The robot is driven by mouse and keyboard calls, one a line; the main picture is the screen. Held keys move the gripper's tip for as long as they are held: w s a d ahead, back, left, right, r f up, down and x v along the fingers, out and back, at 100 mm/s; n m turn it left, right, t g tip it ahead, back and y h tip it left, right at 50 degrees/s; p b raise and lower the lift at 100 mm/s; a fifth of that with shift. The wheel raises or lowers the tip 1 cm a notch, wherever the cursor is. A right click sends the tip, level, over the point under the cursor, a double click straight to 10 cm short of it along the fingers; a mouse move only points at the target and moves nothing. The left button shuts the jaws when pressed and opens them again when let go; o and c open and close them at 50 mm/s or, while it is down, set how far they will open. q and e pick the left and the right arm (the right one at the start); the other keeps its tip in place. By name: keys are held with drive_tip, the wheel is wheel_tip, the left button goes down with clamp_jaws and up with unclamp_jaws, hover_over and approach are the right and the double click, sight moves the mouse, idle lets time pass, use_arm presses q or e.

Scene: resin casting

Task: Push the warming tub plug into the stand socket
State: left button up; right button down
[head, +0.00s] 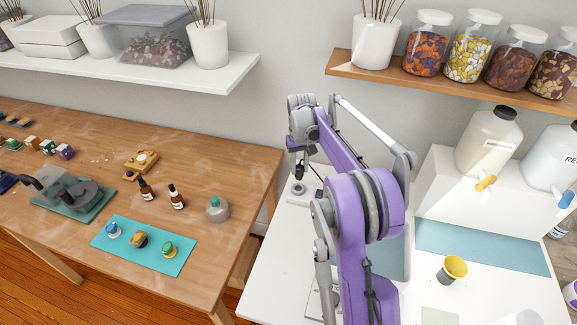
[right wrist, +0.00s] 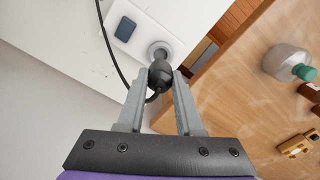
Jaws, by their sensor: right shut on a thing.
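The plug (right wrist: 161,74) is dark and rounded, with a black cable running from it. My right gripper (right wrist: 161,82) is shut on it; in the head view this gripper (head: 298,164) points down at the far left corner of the white table. The stand socket (right wrist: 158,51) is a round grey ring on a white plate with a dark blue rectangle (right wrist: 125,29). It also shows in the head view (head: 298,189), below the gripper. The plug lines up closely with the socket; I cannot tell whether it has entered. My left gripper is not in view.
The white table (head: 268,275) meets a gap beside the wooden table (head: 235,165). A glass bottle with a green cap (head: 217,209) stands near that edge. My purple arm hides the table's middle.

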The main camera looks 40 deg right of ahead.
sight(299, 179)
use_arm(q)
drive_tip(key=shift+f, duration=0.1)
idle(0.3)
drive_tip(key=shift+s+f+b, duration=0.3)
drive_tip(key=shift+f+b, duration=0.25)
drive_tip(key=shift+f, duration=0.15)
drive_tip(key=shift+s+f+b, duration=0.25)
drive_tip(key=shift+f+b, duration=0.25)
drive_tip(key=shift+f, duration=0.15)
use_arm(e)
drive_tip(key=shift+f, duration=2.15)
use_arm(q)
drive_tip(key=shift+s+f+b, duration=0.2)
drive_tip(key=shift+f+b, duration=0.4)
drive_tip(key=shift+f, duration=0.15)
use_arm(e)
drive_tip(key=shift+f, duration=1.1)
drive_tip(key=shift+c, duration=2.4)
unclamp_jaws()
drive_tip(key=shift+r, duration=0.15)
